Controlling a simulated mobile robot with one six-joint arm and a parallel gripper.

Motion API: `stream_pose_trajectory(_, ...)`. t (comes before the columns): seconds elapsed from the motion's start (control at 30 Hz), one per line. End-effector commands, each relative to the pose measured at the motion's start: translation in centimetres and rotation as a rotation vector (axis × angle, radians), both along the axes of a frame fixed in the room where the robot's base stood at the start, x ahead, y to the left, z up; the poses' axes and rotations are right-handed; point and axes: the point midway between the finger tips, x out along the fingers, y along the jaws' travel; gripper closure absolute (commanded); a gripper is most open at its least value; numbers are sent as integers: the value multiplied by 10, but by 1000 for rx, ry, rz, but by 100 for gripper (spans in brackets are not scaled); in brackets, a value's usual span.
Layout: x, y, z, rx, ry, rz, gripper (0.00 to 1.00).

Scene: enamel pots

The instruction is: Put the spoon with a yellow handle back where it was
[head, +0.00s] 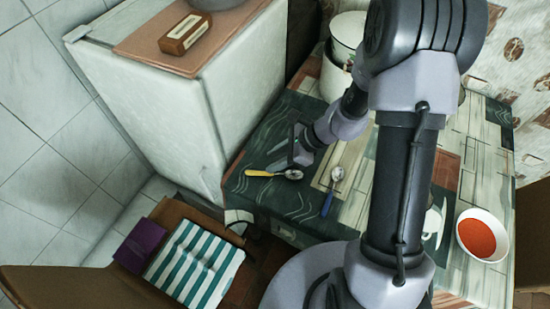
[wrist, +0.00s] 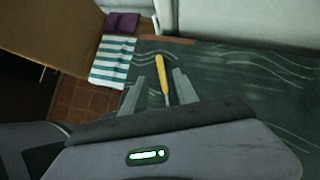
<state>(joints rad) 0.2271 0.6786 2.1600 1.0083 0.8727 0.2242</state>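The spoon with a yellow handle (head: 260,173) lies on the dark green part of the patterned table (head: 275,204), near the edge by the white cabinet. Its handle points left and its metal bowl right in the head view. My gripper (head: 287,161) is beside and just behind the spoon there, low near the table; the exact height gap is unclear. In the wrist view my gripper (wrist: 161,84) has its two fingers apart, with the yellow handle (wrist: 163,75) showing between them and clear of both. The spoon's bowl is hidden in that view.
A spoon with a blue handle (head: 327,203) lies to the right. A white bowl with orange-red contents (head: 482,236) stands near the right edge. A white pot (head: 347,36) stands at the back. The white cabinet (head: 165,110) borders the left; a striped cloth (head: 194,265) lies below.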

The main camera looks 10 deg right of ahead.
Motion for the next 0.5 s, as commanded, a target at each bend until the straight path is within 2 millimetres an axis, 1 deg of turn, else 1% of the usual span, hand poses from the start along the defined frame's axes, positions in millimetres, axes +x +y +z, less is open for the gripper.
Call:
stream_pose_trajectory(0.07, -1, -8, 15, 1, -2, -3, 65)
stream_pose_trajectory(0.2, -7, -34, 49, 0, -3, -4, 65)
stream_pose_trajectory(0.3, -11, -51, 70, 0, -3, -3, 65)
stream_pose_trajectory(0.4, -15, -64, 84, 0, -2, -2, 65)
stream_pose_trajectory(0.5, -17, -72, 92, -1, -2, -1, 65)
